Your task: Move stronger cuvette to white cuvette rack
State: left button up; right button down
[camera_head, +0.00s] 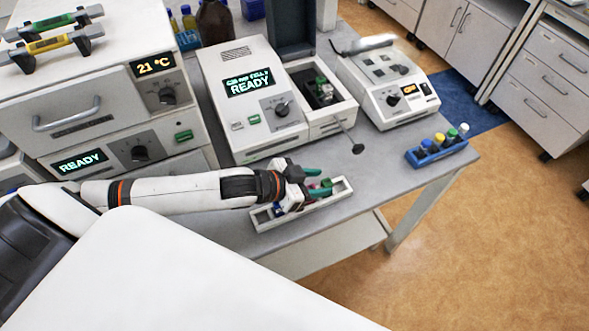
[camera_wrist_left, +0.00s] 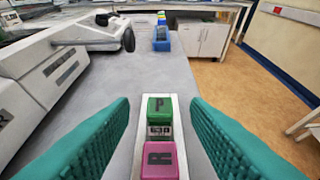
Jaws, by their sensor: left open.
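The white cuvette rack (camera_head: 262,223) lies on the bench near its front edge, partly hidden by my left gripper (camera_head: 315,181). In the left wrist view, a green-capped cuvette (camera_wrist_left: 159,106) marked P and a pink-capped cuvette (camera_wrist_left: 159,160) stand in line in the rack. My left gripper (camera_wrist_left: 160,102) is open, its teal fingers on either side of the rack and apart from both caps. Nothing is between the fingertips but the rack row below. Which cuvette is stronger cannot be told. My right gripper is not in view.
A photometer (camera_head: 238,90) reading READY has its lid up and a small green item (camera_head: 323,87) in its chamber. A lever knob (camera_head: 358,149) juts toward the rack. A blue rack (camera_head: 428,158) with several capped vials stands at the right bench edge.

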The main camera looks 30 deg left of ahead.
pick_arm(q)
jog(key=b+v, duration=0.1)
jog(key=v, duration=0.6)
jog(key=shift+f, duration=0.2)
jog(key=shift+v, duration=0.9)
jog(key=shift+r, duration=0.15)
jog(key=shift+d, duration=0.1)
